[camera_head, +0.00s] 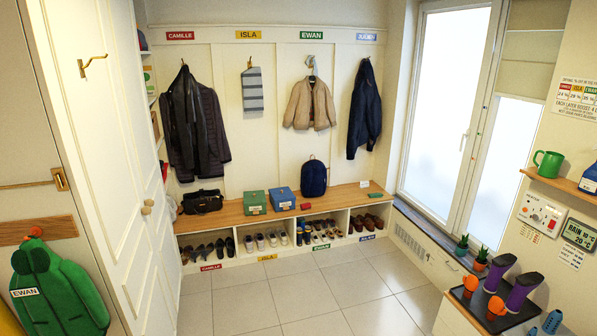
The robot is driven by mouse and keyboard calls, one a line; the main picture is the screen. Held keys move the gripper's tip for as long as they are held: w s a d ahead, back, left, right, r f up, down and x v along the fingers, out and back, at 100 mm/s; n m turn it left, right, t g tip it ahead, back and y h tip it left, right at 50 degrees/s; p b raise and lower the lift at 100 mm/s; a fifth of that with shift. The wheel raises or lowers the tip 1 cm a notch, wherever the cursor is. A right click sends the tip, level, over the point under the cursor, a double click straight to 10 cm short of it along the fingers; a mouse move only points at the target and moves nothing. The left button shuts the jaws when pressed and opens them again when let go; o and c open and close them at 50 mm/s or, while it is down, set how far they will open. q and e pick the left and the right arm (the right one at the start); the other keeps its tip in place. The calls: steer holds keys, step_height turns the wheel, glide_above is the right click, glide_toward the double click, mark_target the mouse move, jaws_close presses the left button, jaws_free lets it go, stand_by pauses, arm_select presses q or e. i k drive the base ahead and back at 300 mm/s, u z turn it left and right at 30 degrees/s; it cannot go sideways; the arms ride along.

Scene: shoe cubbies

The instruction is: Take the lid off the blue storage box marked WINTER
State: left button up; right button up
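A blue storage box (284,199) stands on the wooden bench top (340,196) at the back wall. Its lid looks to be on. It has a pale label on its front, too small to read here. A green box (254,203) of similar shape stands close on its left, also with a pale label. Neither of my grippers shows in the head view.
A dark blue backpack (314,179) stands just right of the blue box. A black bag (203,202) is further left. Shoe cubbies (292,222) are below. The tiled floor (310,290) in front is clear. A white door (105,150) stands at left.

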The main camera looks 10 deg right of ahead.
mark_target(279, 195)
steer(key=z, duration=0.5)
steer(key=i, duration=2.15)
steer(key=z, duration=0.35)
steer(key=i, duration=2.75)
steer(key=z, duration=0.7)
steer(key=k, duration=1.45)
steer(key=u, duration=1.85)
steer(key=i, duration=0.5)
steer(key=u, duration=0.05)
